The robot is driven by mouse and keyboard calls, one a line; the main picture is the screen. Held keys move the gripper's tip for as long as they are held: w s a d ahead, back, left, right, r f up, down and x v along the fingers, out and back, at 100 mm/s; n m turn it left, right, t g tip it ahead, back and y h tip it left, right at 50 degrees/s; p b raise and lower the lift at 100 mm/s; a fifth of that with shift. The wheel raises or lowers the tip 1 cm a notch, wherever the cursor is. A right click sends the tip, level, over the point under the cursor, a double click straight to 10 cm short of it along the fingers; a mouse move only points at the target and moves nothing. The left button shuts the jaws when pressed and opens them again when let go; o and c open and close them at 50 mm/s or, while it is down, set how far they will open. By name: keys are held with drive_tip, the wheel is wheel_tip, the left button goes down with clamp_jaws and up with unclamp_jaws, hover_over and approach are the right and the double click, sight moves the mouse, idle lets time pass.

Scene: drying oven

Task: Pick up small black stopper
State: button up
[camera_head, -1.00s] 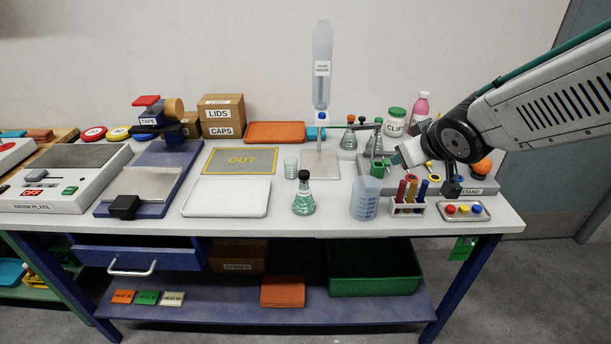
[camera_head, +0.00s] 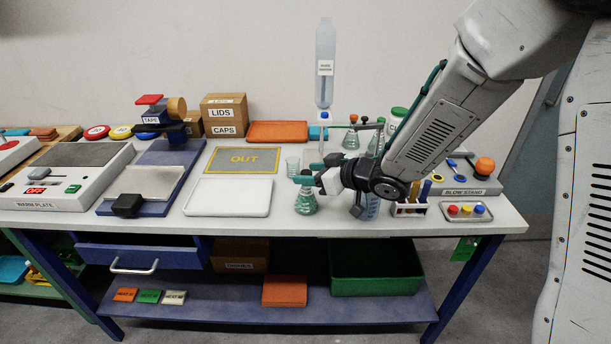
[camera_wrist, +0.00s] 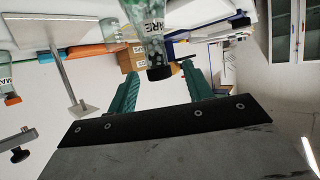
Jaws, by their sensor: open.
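A conical glass flask (camera_head: 306,204) with green contents stands near the front of the bench. Its small black stopper (camera_wrist: 159,73) shows in the wrist view, where the picture is turned over and the flask (camera_wrist: 149,30) hangs from the top. My gripper (camera_head: 314,171) is open at the stopper's height, and its green fingers partly hide the stopper in the head view. In the wrist view, the stopper lies between the two spread fingertips, with a gap visible on each side.
A white tray (camera_head: 229,197) lies to the left and a small beaker (camera_head: 293,166) stands behind. A wash-bottle stand, a rack of colored tubes (camera_head: 410,209) and a measuring beaker (camera_head: 371,208) are close on the right, the beaker partly behind my arm.

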drive_tip(key=shift+x, duration=0.95)
drive_tip(key=shift+c, duration=0.3)
drive_tip(key=c, duration=1)
drive_tip(key=shift+r, duration=0.1)
